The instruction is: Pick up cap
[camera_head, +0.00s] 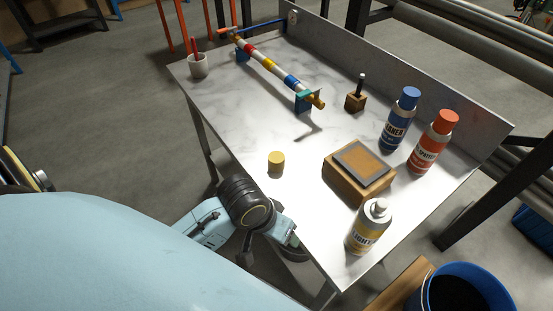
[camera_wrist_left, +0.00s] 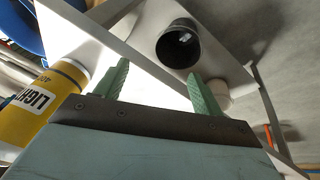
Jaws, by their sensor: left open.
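A short yellow cap (camera_head: 276,162) stands alone on the pale marbled table (camera_head: 230,110), near its front edge, in the head view. My left gripper (camera_head: 292,240) is at the table's front edge, below and slightly right of the cap in the picture, clear of it. Its fingertips are hard to make out there. In the left wrist view its two green fingers (camera_wrist_left: 158,88) are spread with nothing between them. I cannot make out the cap surely in that view. My right gripper is not in view.
A yellow-and-white spray can (camera_head: 368,228) stands right of my gripper. A wooden block (camera_head: 340,183) with a grey-framed pad, blue-topped (camera_head: 403,115) and orange-topped (camera_head: 434,142) cans stand beyond. A striped rod (camera_head: 268,64) lies on supports. A dark open cylinder (camera_wrist_left: 180,45) is unidentified.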

